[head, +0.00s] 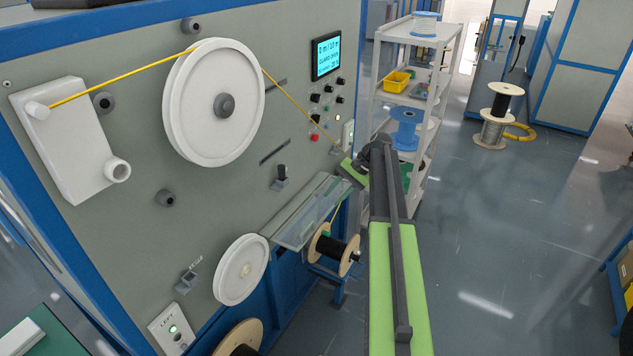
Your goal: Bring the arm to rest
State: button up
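My arm reaches up from the bottom of the head view, with a light green lower link and dark grey upper parts. Its far end, with my gripper (352,168), is near the right edge of the grey machine panel (130,250), below the small screen (326,55). The fingers are small and partly hidden by the arm, so I cannot tell if they are open or shut. A yellow cable (120,79) runs over the large white wheel (186,110) and down right toward the gripper area. I cannot tell whether the gripper touches it.
A small white wheel (240,270) and a wooden spool with black winding (335,249) are low on the machine. A white shelf cart (412,38) with blue spools stands behind the arm. Stacked spools (494,130) stand farther back. The grey floor (510,230) on the right is clear.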

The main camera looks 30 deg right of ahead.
jog(key=s+a+f+n+h+b, duration=0.2)
jog(key=s+a+f+n+b, duration=0.1)
jog(key=a, duration=0.7)
jog(key=s+a+f+n+g+h+b, duration=0.1)
jog(key=s+a+f+n+h+b, duration=0.1)
jog(key=s+a+f, duration=0.4)
jog(key=s+a+f+n+g+h+b, duration=0.1)
jog(key=s+a+f+n+h+b, duration=0.2)
jog(key=s+a, duration=0.5)
jog(key=a+f+n+b, duration=0.1)
jog(key=a+f+n, duration=0.1)
jog(key=a, duration=0.5)
jog(key=shift+a, duration=0.35)
jog(key=shift+s, duration=0.1)
jog(key=shift+f, duration=0.1)
